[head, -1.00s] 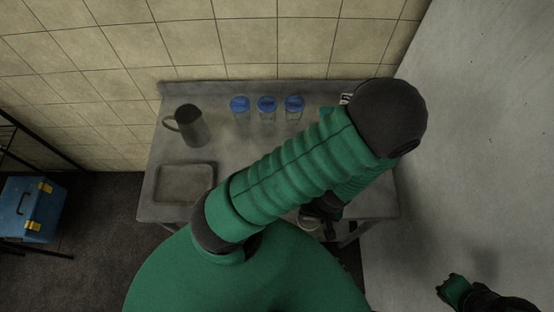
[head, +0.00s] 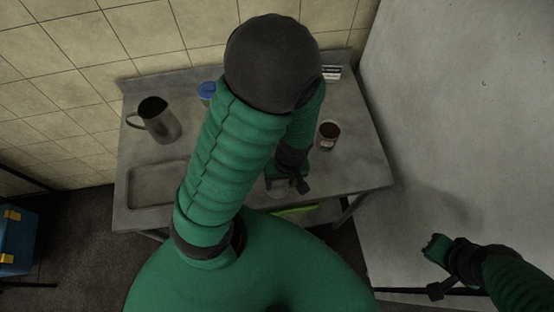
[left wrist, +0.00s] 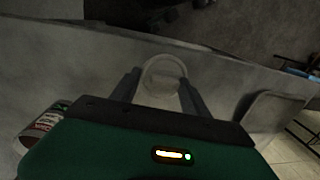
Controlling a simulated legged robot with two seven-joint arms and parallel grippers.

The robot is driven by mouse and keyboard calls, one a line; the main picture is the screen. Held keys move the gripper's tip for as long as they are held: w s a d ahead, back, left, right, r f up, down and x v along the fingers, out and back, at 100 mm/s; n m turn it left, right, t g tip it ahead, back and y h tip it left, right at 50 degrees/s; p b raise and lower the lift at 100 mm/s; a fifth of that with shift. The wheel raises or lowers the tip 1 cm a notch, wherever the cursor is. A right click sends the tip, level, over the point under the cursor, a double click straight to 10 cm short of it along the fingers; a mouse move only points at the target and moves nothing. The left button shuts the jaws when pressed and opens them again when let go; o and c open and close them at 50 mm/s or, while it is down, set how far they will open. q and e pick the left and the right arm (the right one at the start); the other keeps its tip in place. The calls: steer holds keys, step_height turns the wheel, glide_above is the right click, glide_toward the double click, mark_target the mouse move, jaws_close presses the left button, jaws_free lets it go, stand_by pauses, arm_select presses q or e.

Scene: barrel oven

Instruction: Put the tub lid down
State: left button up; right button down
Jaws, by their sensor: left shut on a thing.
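My left gripper (head: 288,184) is low over the front part of the grey metal table. It is shut on the tub lid, a pale round disc (head: 279,190). In the left wrist view the lid (left wrist: 163,78) sits between the two fingers (left wrist: 158,90), with the table's surface behind it. I cannot tell whether the lid touches the table. An open tub with dark reddish-brown contents (head: 328,135) stands upright on the table, to the right of the gripper. A labelled container, likely this tub (left wrist: 42,128), shows at the wrist view's left. My right gripper (head: 438,272) is at the right, its fingers unclear.
A dark metal jug (head: 158,122) and a shallow tray (head: 133,187) are on the table's left. A blue-lidded jar (head: 206,91) is partly behind my arm. A labelled box (head: 331,72) is at the back. The table's right front (head: 355,175) is clear.

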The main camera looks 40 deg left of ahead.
arm_select(q)
steer(key=shift+w+a+p, duration=0.3)
steer(key=shift+w+a, duration=0.05)
steer(key=shift+a, duration=0.2)
steer(key=w+a, duration=0.4)
steer(key=w+a+f+p, duration=0.1)
steer(key=w+a, duration=0.1)
steer(key=shift+w+a, duration=0.25)
steer(key=shift+a, duration=0.05)
steer(key=shift+a+f, duration=0.1)
steer(key=shift+f, duration=0.15)
step_height(320, 180, down, 3)
steer(key=shift+r+p, duration=0.15)
steer(key=shift+p, duration=0.15)
steer(key=shift+w+f, duration=0.15)
steer(key=shift+f, duration=0.1)
arm_select(e)
steer(key=shift+w+r, duration=0.15)
steer(key=shift+r, duration=0.25)
arm_select(q)
steer(key=shift+f, duration=0.1)
arm_select(e)
steer(key=shift+f, duration=0.1)
arm_select(q)
steer(key=shift+f+b, duration=0.35)
steer(key=o, duration=1.3)
arm_select(e)
steer(key=shift+a+f, duration=0.1)
steer(key=shift+f, duration=0.05)
